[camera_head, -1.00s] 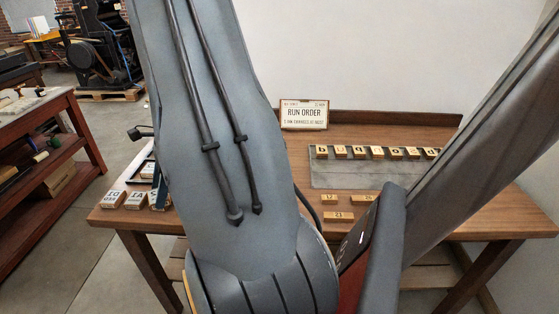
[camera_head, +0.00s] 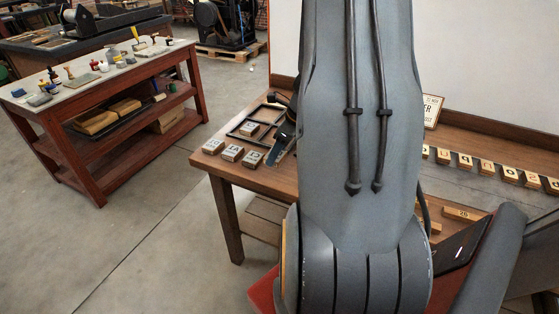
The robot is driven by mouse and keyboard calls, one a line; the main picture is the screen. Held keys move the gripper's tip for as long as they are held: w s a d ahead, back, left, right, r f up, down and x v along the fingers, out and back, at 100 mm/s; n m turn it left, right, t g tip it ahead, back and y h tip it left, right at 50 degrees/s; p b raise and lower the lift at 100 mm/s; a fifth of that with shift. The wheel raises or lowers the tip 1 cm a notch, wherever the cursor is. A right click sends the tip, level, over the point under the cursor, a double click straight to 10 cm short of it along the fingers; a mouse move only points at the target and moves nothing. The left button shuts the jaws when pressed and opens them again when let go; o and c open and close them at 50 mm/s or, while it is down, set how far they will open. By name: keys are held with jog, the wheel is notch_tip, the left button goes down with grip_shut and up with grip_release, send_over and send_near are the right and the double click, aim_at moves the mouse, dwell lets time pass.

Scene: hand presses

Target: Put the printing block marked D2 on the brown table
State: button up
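The brown table (camera_head: 219,170) fills the middle and right, partly hidden behind my arm. Near its left corner lie three small pale-topped blocks: a left one (camera_head: 213,146), a middle one (camera_head: 232,153) and a right one (camera_head: 252,159). A similar block (camera_head: 249,129) is inside a dark rectangular frame (camera_head: 240,117) behind them. Their marks are too small to read surely, so I cannot tell which is D2. What seems to be my gripper (camera_head: 285,135) shows as a dark part just right of these blocks, mostly hidden by my arm; its fingers cannot be made out.
A row of letter blocks (camera_head: 486,167) lies on a grey slab at the right, with a wooden block (camera_head: 459,214) in front. A sign (camera_head: 432,110) stands at the back. A red-brown bench with a grey top (camera_head: 100,81) holds tools at left. Open floor lies between.

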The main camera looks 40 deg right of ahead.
aim_at(280, 156)
jog(key=shift+f, duration=1.85)
jog(key=shift+f+b, duration=0.1)
jog(key=shift+b, duration=0.2)
jog(key=o, duration=1.1)
